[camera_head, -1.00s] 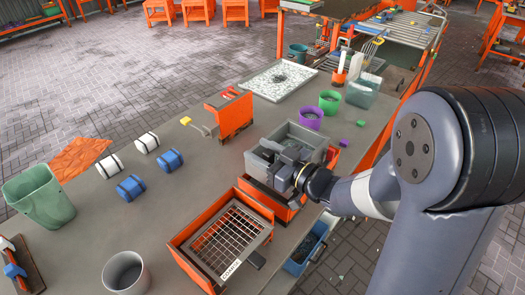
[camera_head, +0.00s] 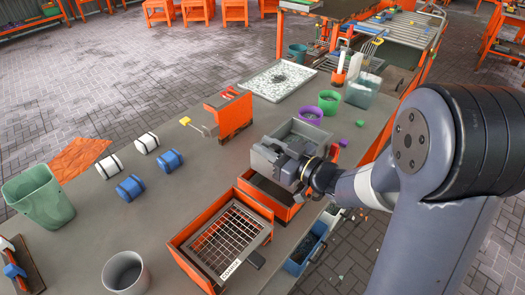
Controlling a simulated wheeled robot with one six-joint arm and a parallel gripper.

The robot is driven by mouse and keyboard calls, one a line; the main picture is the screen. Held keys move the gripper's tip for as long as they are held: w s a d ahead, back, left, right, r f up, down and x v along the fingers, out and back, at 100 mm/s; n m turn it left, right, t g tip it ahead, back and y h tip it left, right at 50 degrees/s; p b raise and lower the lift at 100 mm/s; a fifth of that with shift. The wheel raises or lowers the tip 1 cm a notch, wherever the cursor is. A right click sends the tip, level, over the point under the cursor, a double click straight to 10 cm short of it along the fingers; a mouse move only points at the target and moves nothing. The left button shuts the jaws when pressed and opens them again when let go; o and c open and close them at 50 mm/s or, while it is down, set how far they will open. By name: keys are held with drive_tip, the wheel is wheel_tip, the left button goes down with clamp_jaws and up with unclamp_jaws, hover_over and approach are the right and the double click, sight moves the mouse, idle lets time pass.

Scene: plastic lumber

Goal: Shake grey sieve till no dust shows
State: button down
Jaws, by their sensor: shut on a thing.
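The grey sieve (camera_head: 298,132) is a box-shaped frame at the orange stand (camera_head: 267,195), right of the table's middle. My gripper (camera_head: 282,160) is at the sieve's near side and shut on it. The gripper and wrist hide much of the sieve's near wall and inside, so I cannot tell whether dust shows in it. A dark opening shows in the orange stand, below and in front of the sieve. I cannot tell whether the sieve touches the stand.
An orange tray with a wire grid labelled "COARSE" (camera_head: 231,241) stands in front. An orange block device (camera_head: 231,113) is behind left. Purple (camera_head: 311,115) and green (camera_head: 329,102) pots stand behind right. A blue bin (camera_head: 304,248) is below the table's right edge.

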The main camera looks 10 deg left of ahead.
drive_tip(key=shift+w+d, duration=0.3)
drive_tip(key=shift+w, duration=0.2)
drive_tip(key=shift+w+d, duration=0.25)
drive_tip(key=shift+w, duration=0.2)
drive_tip(key=c, duration=1.2)
unclamp_jaws()
drive_tip(key=shift+c, duration=0.2)
drive_tip(key=b+v, duration=0.1)
drive_tip(key=v, duration=1)
drive_tip(key=shift+a, duration=0.1)
